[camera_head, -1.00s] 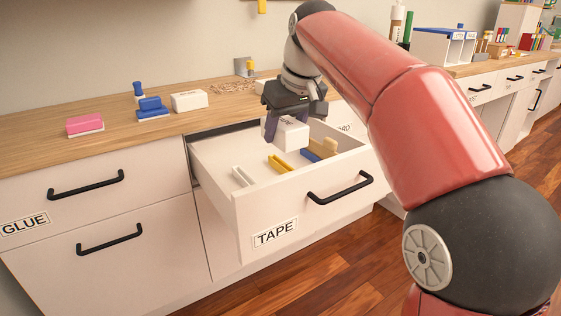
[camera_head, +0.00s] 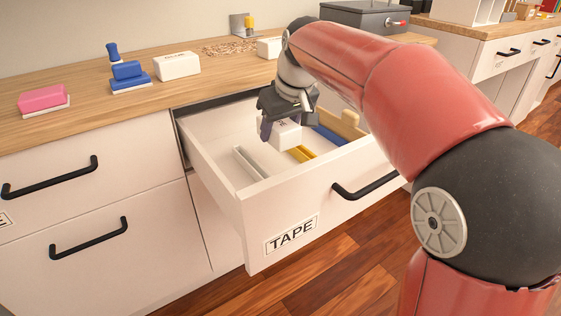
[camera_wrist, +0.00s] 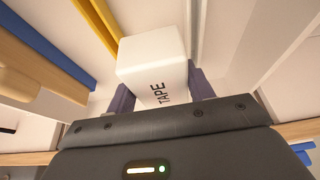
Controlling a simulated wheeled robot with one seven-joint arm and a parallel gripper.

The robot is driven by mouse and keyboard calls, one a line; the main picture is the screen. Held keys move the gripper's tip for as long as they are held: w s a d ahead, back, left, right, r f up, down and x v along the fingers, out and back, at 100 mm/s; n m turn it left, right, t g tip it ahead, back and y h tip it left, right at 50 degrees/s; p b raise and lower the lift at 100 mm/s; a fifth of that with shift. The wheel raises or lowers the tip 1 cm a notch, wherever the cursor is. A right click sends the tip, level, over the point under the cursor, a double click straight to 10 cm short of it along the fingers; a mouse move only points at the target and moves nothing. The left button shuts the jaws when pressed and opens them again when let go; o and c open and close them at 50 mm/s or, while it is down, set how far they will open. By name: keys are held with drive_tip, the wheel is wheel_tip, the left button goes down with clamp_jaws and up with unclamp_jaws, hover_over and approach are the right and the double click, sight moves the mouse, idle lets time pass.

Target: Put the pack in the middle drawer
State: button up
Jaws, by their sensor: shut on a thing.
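The pack (camera_head: 284,135) is a white box; in the wrist view (camera_wrist: 152,62) it bears the word TAPE. My gripper (camera_head: 279,130) is shut on it, with a finger at each side in the wrist view (camera_wrist: 160,90). Gripper and pack are inside the outline of the open drawer labelled TAPE (camera_head: 236,206). I cannot tell whether the pack touches the drawer floor. The drawer holds a pale strip, a yellow strip (camera_head: 301,153), a blue strip and a tan wooden piece. The gripper hides part of the drawer's back.
On the wooden counter (camera_head: 75,122) stand a pink block (camera_head: 44,98), a blue block (camera_head: 130,75) and a white box (camera_head: 177,65). Another white box (camera_head: 268,47) is farther right. Closed drawers with black handles are at left. My arm covers the right side.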

sight(290, 129)
wheel_tip(290, 129, down, 8)
drive_tip(key=shift+r+b, duration=0.2)
drive_tip(key=shift+b, duration=0.45)
drive_tip(key=shift+f, duration=0.1)
drive_tip(key=o, duration=0.7)
drive_tip(key=shift+o, duration=0.2)
drive_tip(key=p+v, duration=0.2)
drive_tip(key=v, duration=1)
